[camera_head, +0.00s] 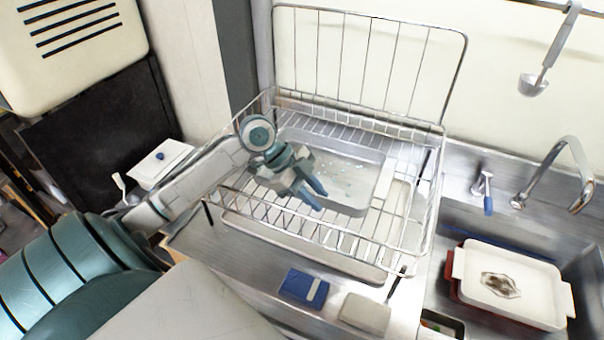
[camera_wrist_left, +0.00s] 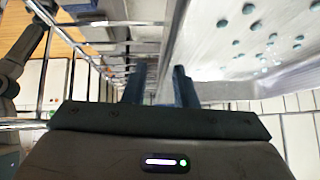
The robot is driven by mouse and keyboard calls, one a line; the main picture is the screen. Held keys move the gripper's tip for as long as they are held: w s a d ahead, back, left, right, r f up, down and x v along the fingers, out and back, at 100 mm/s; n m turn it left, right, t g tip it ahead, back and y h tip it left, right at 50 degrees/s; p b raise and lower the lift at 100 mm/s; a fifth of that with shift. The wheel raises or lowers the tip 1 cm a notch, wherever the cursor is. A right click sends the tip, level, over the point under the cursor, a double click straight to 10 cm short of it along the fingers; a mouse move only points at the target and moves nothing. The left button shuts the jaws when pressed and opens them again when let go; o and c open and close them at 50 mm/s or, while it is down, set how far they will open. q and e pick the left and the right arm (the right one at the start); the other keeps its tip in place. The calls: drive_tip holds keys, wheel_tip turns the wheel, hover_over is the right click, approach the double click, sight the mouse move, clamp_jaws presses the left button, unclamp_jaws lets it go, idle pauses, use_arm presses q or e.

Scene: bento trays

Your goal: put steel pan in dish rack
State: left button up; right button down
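The steel pan (camera_head: 352,207), a shallow grey rectangular tray with droplets on its inside, lies in the wire dish rack (camera_head: 425,235). My left gripper (camera_head: 316,194) reaches into the rack from the left, at the pan's near left side. In the left wrist view its two blue fingers (camera_wrist_left: 160,88) are apart, with the pan's thin edge (camera_wrist_left: 172,45) appearing to run between them. The pan's droplet-covered floor (camera_wrist_left: 262,35) shows to the right. I cannot tell whether either finger touches the pan. The gripper hides part of the pan's left side. My right gripper is not in view.
A sink with a tap (camera_head: 580,180) is at the right, with a white tray (camera_head: 540,300) over a red one. A blue sponge (camera_head: 303,287) and a pale block (camera_head: 365,313) lie in front of the rack. A ladle (camera_head: 533,84) hangs at upper right.

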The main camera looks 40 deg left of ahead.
use_arm(q)
drive_tip(key=b+v, duration=0.1)
drive_tip(key=v, duration=0.4)
drive_tip(key=shift+a+b, duration=0.15)
drive_tip(key=shift+b, duration=0.15)
drive_tip(key=p+v, duration=0.5)
drive_tip(key=v, duration=0.1)
drive_tip(key=shift+r, duration=0.25)
drive_tip(key=shift+s+a, duration=0.1)
idle(1.1)
